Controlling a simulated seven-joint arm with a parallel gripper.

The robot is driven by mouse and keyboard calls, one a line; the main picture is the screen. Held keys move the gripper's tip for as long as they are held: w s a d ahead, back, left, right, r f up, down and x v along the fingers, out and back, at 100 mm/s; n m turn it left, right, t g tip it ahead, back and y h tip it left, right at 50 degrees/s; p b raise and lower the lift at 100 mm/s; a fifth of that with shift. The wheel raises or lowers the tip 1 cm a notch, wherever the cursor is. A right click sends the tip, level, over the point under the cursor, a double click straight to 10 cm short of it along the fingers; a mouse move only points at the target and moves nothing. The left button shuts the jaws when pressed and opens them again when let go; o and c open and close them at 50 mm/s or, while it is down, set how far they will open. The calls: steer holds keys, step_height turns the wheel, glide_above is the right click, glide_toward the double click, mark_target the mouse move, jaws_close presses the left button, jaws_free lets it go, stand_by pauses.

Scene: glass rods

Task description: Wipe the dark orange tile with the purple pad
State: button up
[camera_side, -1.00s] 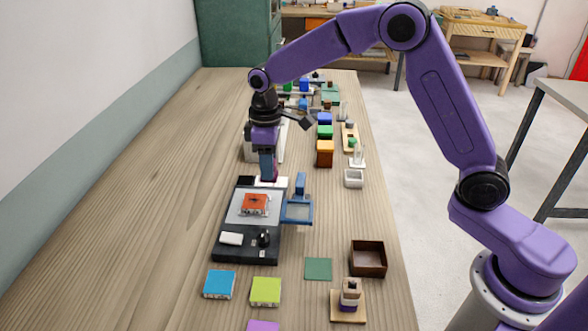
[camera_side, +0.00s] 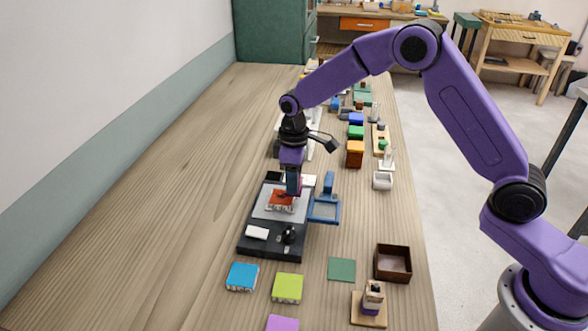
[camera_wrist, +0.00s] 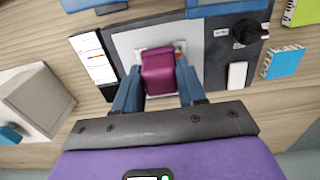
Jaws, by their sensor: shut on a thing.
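The dark orange tile (camera_side: 280,203) lies on the light grey plate (camera_side: 262,212) of a black device. My gripper (camera_side: 294,187) is over the far right part of this tile. In the wrist view my gripper (camera_wrist: 158,84) is shut on the purple pad (camera_wrist: 158,66), a magenta-purple block between the two blue fingers. The pad covers most of the tile there; only a pale and reddish edge (camera_wrist: 181,47) shows beside it. I cannot tell for sure whether the pad touches the tile.
The device has a white block (camera_side: 257,232) and a black knob (camera_side: 289,234) at its near end. A blue frame (camera_side: 324,208) stands at its right. Blue (camera_side: 242,277), lime (camera_side: 288,288) and purple (camera_side: 282,323) tiles lie nearer, with a brown box (camera_side: 393,263) to the right. The table's left is clear.

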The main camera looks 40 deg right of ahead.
steer(key=shift+f, duration=0.5)
steer(key=shift+w+a+f, duration=0.4)
steer(key=shift+f, duration=0.25)
steer(key=shift+c, duration=0.4)
steer(key=shift+w+a, duration=1.8)
steer(key=shift+s+d, duration=2.2)
steer(key=shift+r, duration=4.2)
